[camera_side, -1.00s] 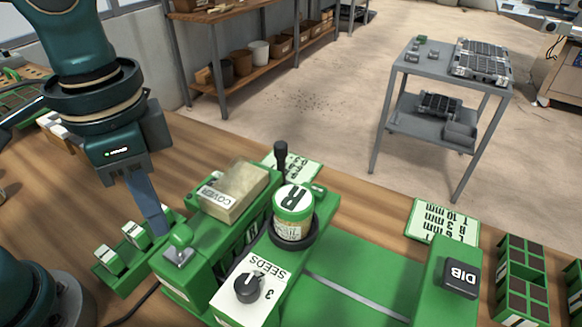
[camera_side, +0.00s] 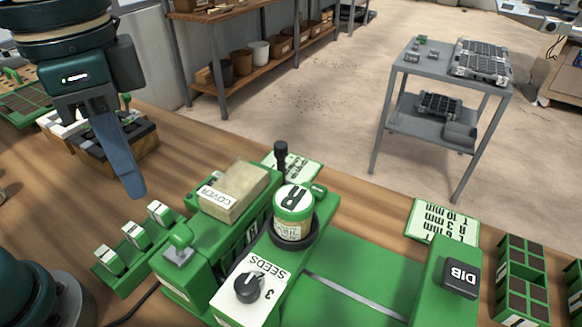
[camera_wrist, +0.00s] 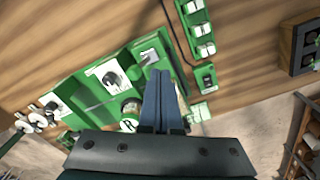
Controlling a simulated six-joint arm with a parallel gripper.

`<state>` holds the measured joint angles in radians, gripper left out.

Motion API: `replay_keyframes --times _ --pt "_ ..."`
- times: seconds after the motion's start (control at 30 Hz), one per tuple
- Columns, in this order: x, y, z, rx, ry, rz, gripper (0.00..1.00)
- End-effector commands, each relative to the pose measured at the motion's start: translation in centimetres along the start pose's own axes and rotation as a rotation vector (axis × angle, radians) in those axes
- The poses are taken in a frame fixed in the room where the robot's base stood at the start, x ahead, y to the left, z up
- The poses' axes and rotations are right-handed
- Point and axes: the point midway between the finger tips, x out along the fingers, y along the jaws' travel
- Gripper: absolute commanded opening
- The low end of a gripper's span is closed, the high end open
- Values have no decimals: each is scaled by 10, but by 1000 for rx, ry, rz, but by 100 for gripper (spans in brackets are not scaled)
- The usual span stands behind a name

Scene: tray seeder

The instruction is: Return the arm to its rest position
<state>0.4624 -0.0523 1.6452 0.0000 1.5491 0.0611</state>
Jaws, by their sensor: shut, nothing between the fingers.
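My gripper (camera_side: 134,190) is shut and empty, its blue fingers pointing down above the wooden bench at the left of the side view. In the wrist view my gripper (camera_wrist: 159,75) shows its two fingers pressed together. It hangs behind and above the green rack (camera_side: 139,238) that holds several white-labelled blocks, apart from it. The green seeder (camera_side: 190,285) stands to the right of the gripper. It carries a COVER block (camera_side: 233,190), a jar marked R (camera_side: 293,212) and a SEEDS dial (camera_side: 247,287) with its pointer near 3.
A dark tray box (camera_side: 115,150) stands behind the gripper on the bench. A black-knobbed lever (camera_side: 281,155) rises beside the jar. A DIB button (camera_side: 460,279) and green-framed cell trays (camera_side: 522,283) lie to the right. A grey cart (camera_side: 445,85) stands on the floor beyond.

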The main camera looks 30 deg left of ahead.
Motion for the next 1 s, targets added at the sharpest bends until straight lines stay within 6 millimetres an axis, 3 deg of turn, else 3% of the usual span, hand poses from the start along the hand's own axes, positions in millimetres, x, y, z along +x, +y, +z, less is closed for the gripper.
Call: replay_keyframes --times 0.37,0.47,0.6,0.8,1.0 --pt "-2 -1 0 -4 1 0 0" --pt "-8 -8 2 -40 31 -3 0" --pt "-11 -26 21 -149 92 -13 0" --pt "10 -52 47 -359 264 -59 0" --pt "39 -66 58 -491 405 -111 0"
